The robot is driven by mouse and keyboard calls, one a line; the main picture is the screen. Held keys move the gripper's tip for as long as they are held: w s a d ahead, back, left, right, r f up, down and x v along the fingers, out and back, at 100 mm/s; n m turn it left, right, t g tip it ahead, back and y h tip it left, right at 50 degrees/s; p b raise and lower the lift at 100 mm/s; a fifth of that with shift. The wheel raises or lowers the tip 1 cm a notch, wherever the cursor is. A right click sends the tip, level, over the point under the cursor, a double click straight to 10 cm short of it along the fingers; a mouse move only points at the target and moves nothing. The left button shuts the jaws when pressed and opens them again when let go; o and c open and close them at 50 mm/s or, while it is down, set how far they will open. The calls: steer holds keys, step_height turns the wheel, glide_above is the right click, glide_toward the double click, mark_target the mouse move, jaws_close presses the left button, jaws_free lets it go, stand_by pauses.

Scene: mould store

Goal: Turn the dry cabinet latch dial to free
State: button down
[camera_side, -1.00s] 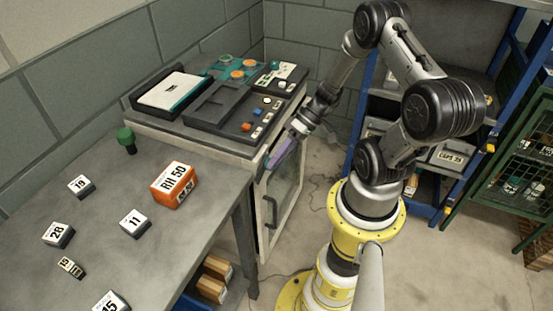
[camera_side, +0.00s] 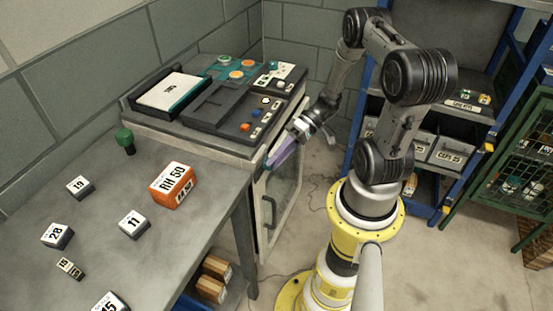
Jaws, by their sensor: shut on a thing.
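The dry cabinet (camera_side: 262,205) stands at the end of the bench, with a pale frame, a glass door and a dark vertical handle (camera_side: 271,214). My gripper (camera_side: 273,161) is at the upper left of the door front, its purple fingers tilted down and left. The fingers are shut on the latch dial there. The dial itself is mostly hidden by the fingers, and its setting cannot be read from this view.
Control panels and a white-topped unit (camera_side: 172,92) sit on the cabinet. The bench (camera_side: 105,205) to the left holds an orange RH 50 box (camera_side: 173,184), numbered blocks and a green knob (camera_side: 125,138). A blue shelf rack (camera_side: 357,125) stands behind my arm.

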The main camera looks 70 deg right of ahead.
steer(key=c, duration=0.5)
jaws_free()
steer(key=s+d+r, duration=0.2)
steer(key=d+r, duration=0.2)
steer(key=r, duration=0.5)
steer(key=shift+r, duration=0.25)
steer(key=shift+a, duration=0.1)
